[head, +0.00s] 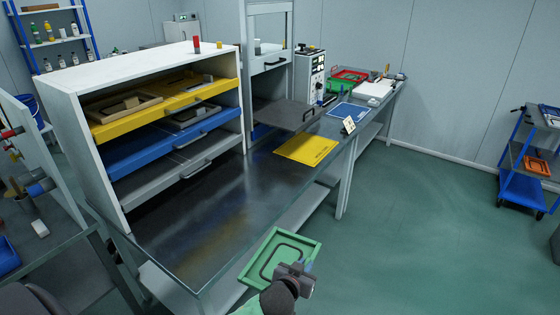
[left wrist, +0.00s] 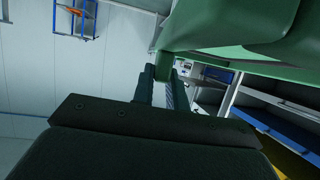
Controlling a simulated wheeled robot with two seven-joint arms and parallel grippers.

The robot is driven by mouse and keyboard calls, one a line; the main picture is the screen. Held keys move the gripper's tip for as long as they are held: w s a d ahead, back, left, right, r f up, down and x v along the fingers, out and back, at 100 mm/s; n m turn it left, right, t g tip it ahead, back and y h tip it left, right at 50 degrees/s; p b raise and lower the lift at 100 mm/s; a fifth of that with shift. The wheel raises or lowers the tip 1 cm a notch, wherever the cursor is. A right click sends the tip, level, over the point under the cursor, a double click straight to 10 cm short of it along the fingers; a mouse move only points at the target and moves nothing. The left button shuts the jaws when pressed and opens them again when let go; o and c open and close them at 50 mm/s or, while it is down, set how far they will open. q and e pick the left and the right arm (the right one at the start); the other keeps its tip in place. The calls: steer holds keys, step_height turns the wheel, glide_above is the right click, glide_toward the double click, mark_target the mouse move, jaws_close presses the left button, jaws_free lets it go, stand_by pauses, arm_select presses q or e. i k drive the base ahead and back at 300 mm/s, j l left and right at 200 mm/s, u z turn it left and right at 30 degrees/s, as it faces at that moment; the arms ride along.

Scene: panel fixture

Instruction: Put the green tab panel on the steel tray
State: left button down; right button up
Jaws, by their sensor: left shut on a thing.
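The green tab panel (head: 273,257), a flat green square with a dark rounded outline, is in the air by the front edge of the workbench in the head view. A grey tray (head: 185,165) is the lowest in the rack, below a yellow and a blue one. A dark grey handled tray (head: 285,114) juts from the tall frame. I cannot tell which is the steel tray. My right gripper is not in view.
The white rack (head: 150,57) stands on the dark workbench (head: 200,225), whose front part is bare. A yellow mat (head: 306,149) and a blue mat (head: 348,111) lie farther back. A blue cart (head: 523,186) stands at the right. The green floor between is clear.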

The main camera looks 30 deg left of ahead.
mark_target(284, 111)
steer(key=i+l+u, duration=0.1)
steer(key=u, duration=0.3)
steer(key=i+l+u, duration=0.2)
steer(key=u, duration=0.2)
steer(key=i+l+u, duration=0.2)
steer(key=u, duration=0.25)
steer(key=i+l, duration=0.2)
steer(key=l, duration=0.15)
steer(key=i+l+u, duration=0.1)
steer(key=l, duration=0.25)
steer(key=i+l, duration=0.3)
steer(key=i+l+u, duration=0.1)
steer(key=l, duration=0.3)
steer(key=i+l, duration=0.3)
steer(key=i+l+u, duration=0.1)
steer(key=l, duration=0.4)
steer(key=i+j, duration=0.05)
steer(key=i, duration=0.05)
